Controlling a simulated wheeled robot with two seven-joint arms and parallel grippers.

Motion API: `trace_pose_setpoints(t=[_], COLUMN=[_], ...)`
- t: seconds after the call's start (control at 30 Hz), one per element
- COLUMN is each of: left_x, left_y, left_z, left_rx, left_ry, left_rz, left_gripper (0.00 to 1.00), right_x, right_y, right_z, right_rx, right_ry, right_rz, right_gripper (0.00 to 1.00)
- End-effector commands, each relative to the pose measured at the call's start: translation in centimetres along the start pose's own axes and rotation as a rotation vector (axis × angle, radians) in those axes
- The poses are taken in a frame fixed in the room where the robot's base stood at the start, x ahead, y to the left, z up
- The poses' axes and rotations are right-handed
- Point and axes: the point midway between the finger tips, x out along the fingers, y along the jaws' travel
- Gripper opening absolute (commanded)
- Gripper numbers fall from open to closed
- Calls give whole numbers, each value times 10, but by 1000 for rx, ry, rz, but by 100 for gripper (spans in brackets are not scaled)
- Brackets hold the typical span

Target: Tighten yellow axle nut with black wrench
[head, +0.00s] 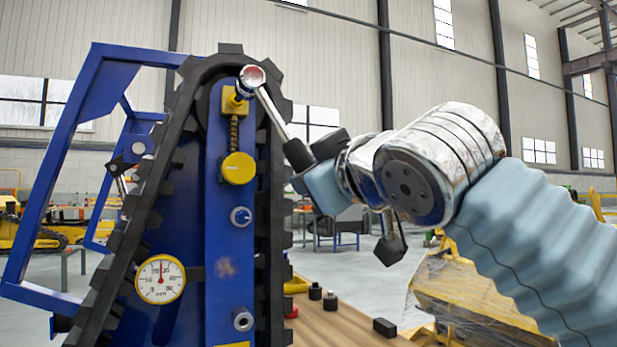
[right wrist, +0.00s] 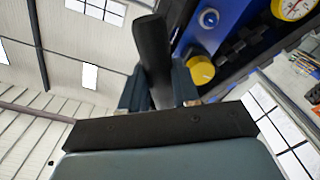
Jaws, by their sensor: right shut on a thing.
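My right gripper (head: 312,165) is shut on the black handle (right wrist: 152,55) of a wrench, which stands up between its fingers in the right wrist view. In the head view the wrench's silver shaft (head: 272,110) slants up left to a ring head (head: 252,76) at the top of the blue plate. The ring overlaps a small yellow fitting (head: 234,102) above a spring; I cannot tell whether it is seated on it. A larger round yellow nut or cap (head: 238,168) sits lower on the plate, and also shows in the right wrist view (right wrist: 201,70). My left gripper is not in view.
A wooden bench (head: 335,322) with small black parts lies below. The space right of the carrier holds my right arm.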

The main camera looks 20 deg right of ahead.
Motion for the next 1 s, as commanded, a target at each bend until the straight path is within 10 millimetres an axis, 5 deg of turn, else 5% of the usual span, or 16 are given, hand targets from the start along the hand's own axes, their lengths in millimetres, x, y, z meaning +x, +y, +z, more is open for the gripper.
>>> trace_pose_setpoints(t=[0.3, 0.6, 1.0], left_x=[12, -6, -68], left_y=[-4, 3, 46], left_z=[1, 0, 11], left_rx=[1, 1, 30], left_ry=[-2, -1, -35], left_rz=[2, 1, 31], left_gripper=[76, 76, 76], right_x=[-2, 42, 38], right_y=[-2, 2, 66], right_z=[4, -1, -24], right_rx=[1, -1, -398], right_ry=[45, 44, 46], right_rz=[-4, -7, -17], right_gripper=[0, 0, 0])
